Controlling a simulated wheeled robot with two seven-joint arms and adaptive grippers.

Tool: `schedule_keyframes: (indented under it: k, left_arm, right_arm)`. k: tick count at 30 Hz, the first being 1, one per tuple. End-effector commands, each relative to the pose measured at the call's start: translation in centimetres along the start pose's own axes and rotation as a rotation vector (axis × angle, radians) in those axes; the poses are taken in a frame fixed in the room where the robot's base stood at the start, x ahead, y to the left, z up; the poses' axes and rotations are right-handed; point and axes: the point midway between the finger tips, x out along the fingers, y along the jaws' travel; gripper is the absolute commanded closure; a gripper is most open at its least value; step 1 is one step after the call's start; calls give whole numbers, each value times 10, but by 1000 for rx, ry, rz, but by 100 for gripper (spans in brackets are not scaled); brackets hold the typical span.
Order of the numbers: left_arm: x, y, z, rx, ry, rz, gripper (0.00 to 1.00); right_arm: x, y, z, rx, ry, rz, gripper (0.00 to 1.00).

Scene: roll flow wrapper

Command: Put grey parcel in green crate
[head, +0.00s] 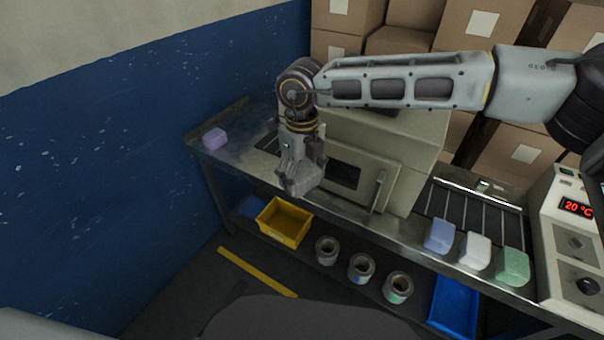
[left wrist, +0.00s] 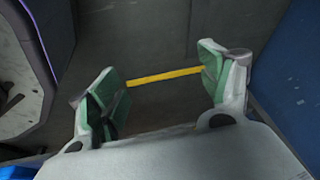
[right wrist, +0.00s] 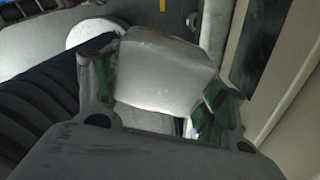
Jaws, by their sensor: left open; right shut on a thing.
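My right gripper (head: 302,165) is shut on the grey parcel (head: 298,186), holding it in front of the beige machine. In the right wrist view the grey parcel (right wrist: 165,72) sits between the green-padded fingers. My left gripper (left wrist: 165,88) is open and empty; its wrist view shows dark floor and a yellow strip between the fingers. The left gripper does not show in the head view. I cannot see a green crate in any view.
A yellow crate (head: 284,222) and a blue crate (head: 455,305) stand low, with several rolls (head: 361,268) between them. A purple parcel (head: 214,138) lies at the table's left end; blue (head: 440,236), white (head: 475,250) and green (head: 511,264) parcels lie right of the machine (head: 410,150).

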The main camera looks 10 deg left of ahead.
Motion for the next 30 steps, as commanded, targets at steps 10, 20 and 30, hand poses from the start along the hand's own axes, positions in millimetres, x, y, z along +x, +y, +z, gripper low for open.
schedule_keyframes:
  k: [10,20,30]
  left_arm:
    - [0,32,110,8,-170,20,22]
    - [-7,51,160,20,-240,36,22]
    - [-8,51,163,24,-244,37,22]
  right_arm:
    - [0,0,0,0,-1,0,74]
    - [0,0,0,0,-1,0,74]
    - [0,0,0,0,-1,0,74]
